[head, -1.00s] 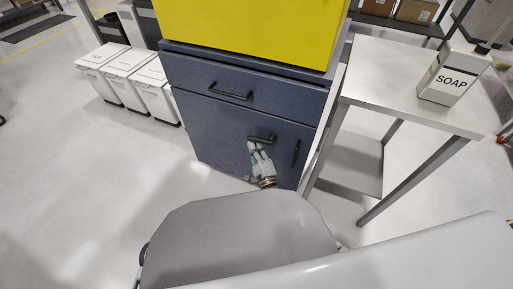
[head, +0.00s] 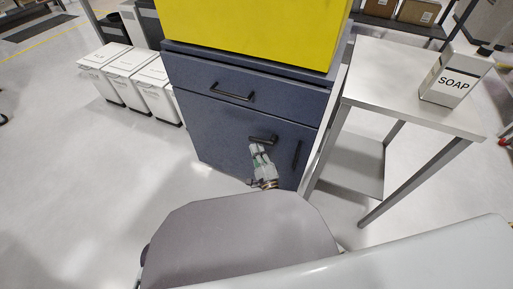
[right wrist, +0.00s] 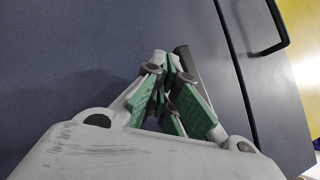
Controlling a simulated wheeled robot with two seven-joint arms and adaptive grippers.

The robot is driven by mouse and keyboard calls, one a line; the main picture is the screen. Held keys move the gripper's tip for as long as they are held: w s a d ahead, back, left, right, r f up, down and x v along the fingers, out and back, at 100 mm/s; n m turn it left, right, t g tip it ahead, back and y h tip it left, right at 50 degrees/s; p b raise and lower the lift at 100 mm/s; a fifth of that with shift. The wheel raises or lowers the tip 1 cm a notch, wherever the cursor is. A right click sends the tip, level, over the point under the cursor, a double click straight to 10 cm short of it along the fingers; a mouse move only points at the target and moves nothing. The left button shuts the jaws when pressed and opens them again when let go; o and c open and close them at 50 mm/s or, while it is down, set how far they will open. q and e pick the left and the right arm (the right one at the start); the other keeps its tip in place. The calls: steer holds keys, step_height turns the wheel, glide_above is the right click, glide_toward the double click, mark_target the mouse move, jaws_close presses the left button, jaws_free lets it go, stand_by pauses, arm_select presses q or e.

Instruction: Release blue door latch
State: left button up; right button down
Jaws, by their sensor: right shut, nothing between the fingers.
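The blue door (head: 225,140) is the lower front of a dark blue cabinet and looks closed. Its latch (head: 262,139) is a short dark lever lying about level on the door. I cannot tell whether the fingers touch the lever. My left gripper is not in view.
A vertical handle (head: 296,154) is on the door's right side. A drawer handle (head: 231,94) sits above. A grey side table (head: 400,75) with a soap box (head: 449,80) stands right. White bins (head: 130,72) stand left. Floor left of the cabinet is clear.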

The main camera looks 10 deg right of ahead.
steer(key=a+v, duration=0.1)
steer(key=v, duration=0.5)
steer(key=shift+d, duration=0.45)
steer(key=shift+s, duration=0.15)
steer(key=shift+r, duration=0.15)
arm_select(q)
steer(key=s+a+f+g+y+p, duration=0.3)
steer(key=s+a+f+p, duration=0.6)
steer(key=p, duration=1.2)
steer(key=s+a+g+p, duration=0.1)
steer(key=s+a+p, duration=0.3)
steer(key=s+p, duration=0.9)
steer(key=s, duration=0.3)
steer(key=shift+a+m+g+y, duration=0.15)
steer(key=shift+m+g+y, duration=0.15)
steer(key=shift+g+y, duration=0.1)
arm_select(e)
step_height(320, 180, up, 34)
